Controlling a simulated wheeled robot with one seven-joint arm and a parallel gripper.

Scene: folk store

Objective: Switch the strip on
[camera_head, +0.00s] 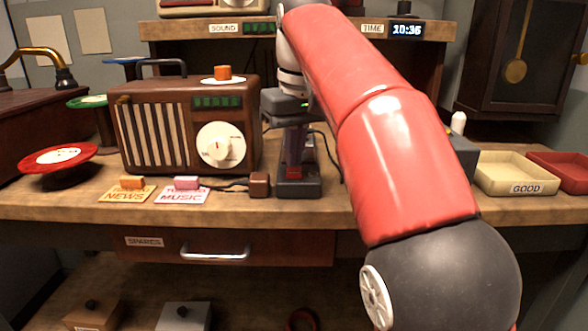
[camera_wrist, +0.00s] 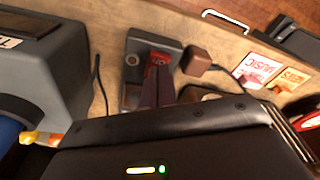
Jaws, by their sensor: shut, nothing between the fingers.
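The strip (camera_head: 312,188) is a dark grey block on the counter, right of the radio. It also shows in the wrist view (camera_wrist: 134,48). Its red switch (camera_wrist: 158,59) has pale lettering and is partly covered by my fingers; I cannot tell which way it is rocked. My gripper (camera_head: 293,164) points down over the strip, shut and empty. In the wrist view its dark fingertips (camera_wrist: 157,76) are at the red switch, touching or just above it. A brown plug (camera_head: 259,184) sits at the strip's left end, with a dark cable running left; it also shows in the wrist view (camera_wrist: 196,61).
A brown radio (camera_head: 185,88) stands close on the left. NEWS (camera_head: 126,196) and MUSIC (camera_head: 182,197) cards lie at the front edge. A cream GOOD tray (camera_head: 515,187) and red tray (camera_head: 570,158) stand right. My red arm hides the middle right counter.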

